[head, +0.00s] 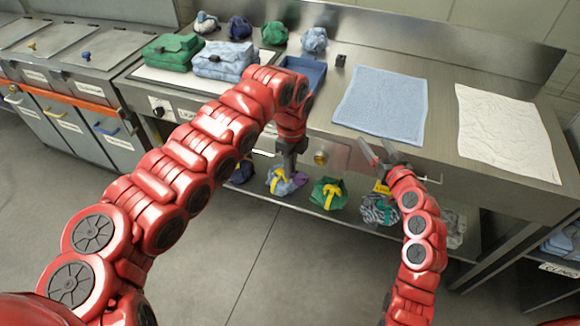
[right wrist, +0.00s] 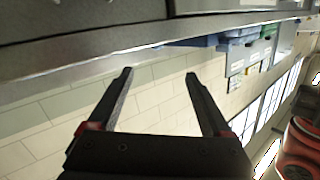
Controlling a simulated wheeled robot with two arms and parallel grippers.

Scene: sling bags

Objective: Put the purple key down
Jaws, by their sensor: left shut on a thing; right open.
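My left gripper (head: 289,163) points down in front of the counter's front edge, above the lower shelf. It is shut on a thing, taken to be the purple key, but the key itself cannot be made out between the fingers. My right gripper (head: 378,156) is open and empty by the counter's front edge, below the blue towel. In the right wrist view its two fingers (right wrist: 158,95) stand apart with nothing between them.
The steel counter (head: 440,90) bears a blue towel (head: 382,104), a white towel (head: 507,130), a blue tray (head: 316,72), a small dark block (head: 341,60) and folded green (head: 172,50) and blue (head: 222,60) bags. Several bundles, one green (head: 328,196), lie on the lower shelf.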

